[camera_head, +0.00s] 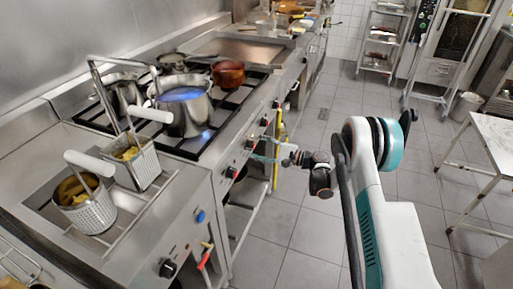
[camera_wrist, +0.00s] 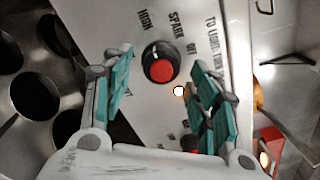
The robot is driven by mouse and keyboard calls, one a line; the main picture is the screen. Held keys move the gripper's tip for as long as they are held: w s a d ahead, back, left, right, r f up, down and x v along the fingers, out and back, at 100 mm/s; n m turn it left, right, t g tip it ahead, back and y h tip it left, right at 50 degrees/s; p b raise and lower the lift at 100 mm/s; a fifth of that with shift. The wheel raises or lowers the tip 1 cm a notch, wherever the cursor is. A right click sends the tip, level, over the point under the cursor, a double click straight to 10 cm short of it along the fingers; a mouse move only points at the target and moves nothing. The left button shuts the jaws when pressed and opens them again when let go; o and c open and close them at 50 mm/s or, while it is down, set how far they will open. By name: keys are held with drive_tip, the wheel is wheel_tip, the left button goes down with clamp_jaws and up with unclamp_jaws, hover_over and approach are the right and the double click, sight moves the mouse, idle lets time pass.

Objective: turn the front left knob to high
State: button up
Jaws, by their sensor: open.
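The stove's front panel (camera_head: 240,157) carries a row of black knobs with red centres. In the wrist view, one round black knob with a red face (camera_wrist: 161,65) sits on the panel (camera_wrist: 222,22), with printed labels such as HIGH, SPARK and OFF around it. My gripper (camera_wrist: 161,58) is open, with one teal finger on each side of this knob; contact cannot be made out. In the head view, my gripper (camera_head: 256,147) is at the stove's front, near the knobs. The knob between the fingers is partly hidden there.
A steel pot (camera_head: 187,113) with a blue glow and a copper-coloured pot (camera_head: 228,73) stand on the stove grates. Fryer baskets (camera_head: 92,211) stand at the left. A yellow rail (camera_head: 275,160) hangs near my gripper. The tiled floor (camera_head: 285,235) in front is clear.

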drive_tip(key=v, duration=1.1)
wheel_tip(320, 180, up, 13)
drive_tip(key=s+a+n+h, duration=0.1)
drive_tip(key=s+n+h, duration=0.1)
drive_tip(key=h, duration=0.2)
drive_tip(key=s+d+r+n+h, duration=0.1)
drive_tip(key=s+r+n+h, duration=0.1)
drive_tip(key=s+r+h, duration=0.55)
drive_tip(key=s+d+r+n+h, duration=0.1)
drive_tip(key=s+d, duration=0.4)
drive_tip(key=s, duration=1)
drive_tip(key=s+d+r+n+t+h, duration=0.1)
drive_tip(key=s+d+n+h, duration=0.3)
drive_tip(key=s, duration=1.1)
drive_tip(key=shift+s+d+r+n, duration=0.15)
drive_tip(key=shift+d+r+n, duration=0.4)
drive_tip(key=shift+d+n, duration=0.5)
